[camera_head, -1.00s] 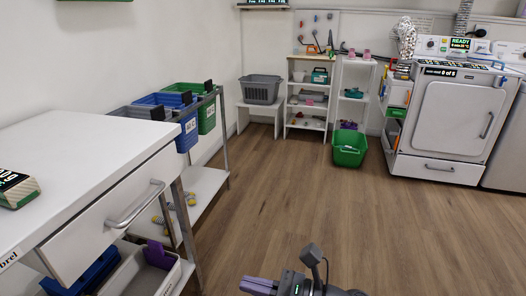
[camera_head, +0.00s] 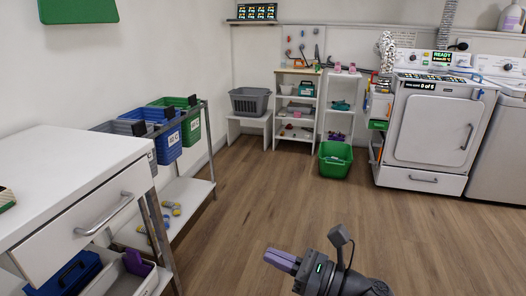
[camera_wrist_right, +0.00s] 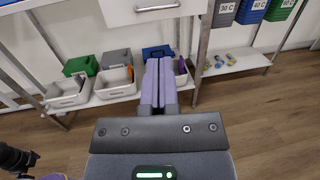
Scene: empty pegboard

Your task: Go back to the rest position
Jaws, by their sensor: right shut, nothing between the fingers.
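My right gripper (camera_head: 282,260) shows at the bottom of the head view, over the wooden floor. Its purple fingers are together with nothing between them, and they point left. In the right wrist view its shut fingers (camera_wrist_right: 158,82) point toward the white workbench and its lower shelf, apart from them as far as I can tell. My left gripper does not show in the head view.
The white bench (camera_head: 75,180) with a drawer is at the left. Blue (camera_head: 168,135) and green bins hang beyond it. A green tub (camera_head: 335,160) stands on the floor before white shelves. A dryer (camera_head: 430,130) is at the right. The floor between is clear.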

